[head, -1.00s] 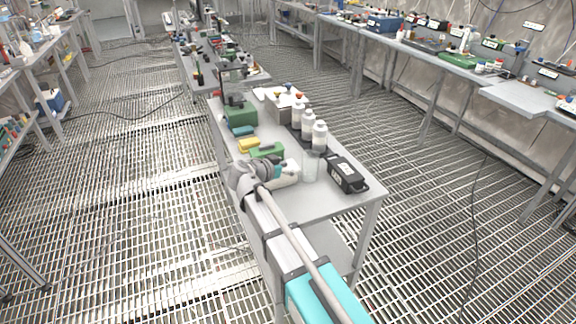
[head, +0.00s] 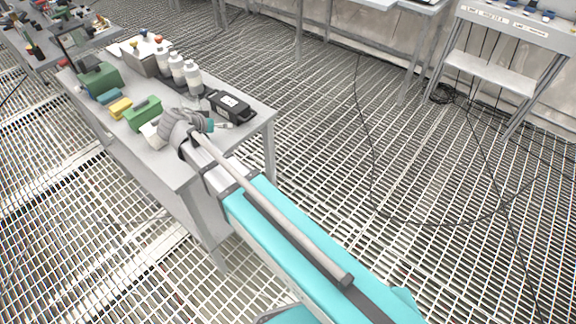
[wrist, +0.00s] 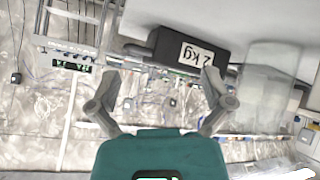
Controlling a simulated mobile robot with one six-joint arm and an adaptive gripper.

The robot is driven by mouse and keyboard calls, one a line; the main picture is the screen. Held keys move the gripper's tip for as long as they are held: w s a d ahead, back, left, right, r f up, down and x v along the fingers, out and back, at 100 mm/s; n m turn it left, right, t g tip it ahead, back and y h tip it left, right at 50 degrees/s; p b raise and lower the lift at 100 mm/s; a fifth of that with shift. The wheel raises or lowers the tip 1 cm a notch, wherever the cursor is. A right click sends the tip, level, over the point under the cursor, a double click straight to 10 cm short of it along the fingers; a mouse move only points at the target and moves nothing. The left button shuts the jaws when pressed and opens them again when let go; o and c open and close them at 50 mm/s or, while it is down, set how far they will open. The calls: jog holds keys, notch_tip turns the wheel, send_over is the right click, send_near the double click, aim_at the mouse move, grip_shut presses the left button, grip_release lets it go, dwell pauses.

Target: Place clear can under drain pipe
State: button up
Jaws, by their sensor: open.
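The clear can (wrist: 270,85) is a see-through cylinder at the right of the wrist view, which is upside down. It stands on the grey table (wrist: 250,22), beside the black weight marked 2 kg (wrist: 190,50). My gripper (wrist: 161,82) is open, with nothing between its fingers. The can lies to the right of the fingers in that view, outside them. In the head view my gripper (head: 218,124) is over the near end of the table, by the black weight (head: 232,105). There the can is hard to make out behind my wrist. I see no drain pipe that I can identify.
White bottles (head: 193,77) stand behind the weight. A green box (head: 143,113), a yellow block (head: 121,107) and a larger green case (head: 99,79) sit left of my wrist. Grating floor right of the table is open, with cables (head: 440,222) lying on it.

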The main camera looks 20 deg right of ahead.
jog(key=s+d+f+n+g+y, duration=0.2)
jog(key=s+d+f+g+y, duration=0.1)
jog(key=s+d, duration=0.5)
jog(key=s+d+f+n+g+y, duration=0.3)
jog(key=s+d+y, duration=0.1)
jog(key=s+d, duration=0.4)
jog(key=shift+d+f+g, duration=0.35)
jog(key=shift+d+g, duration=0.05)
jog(key=shift+d, duration=0.45)
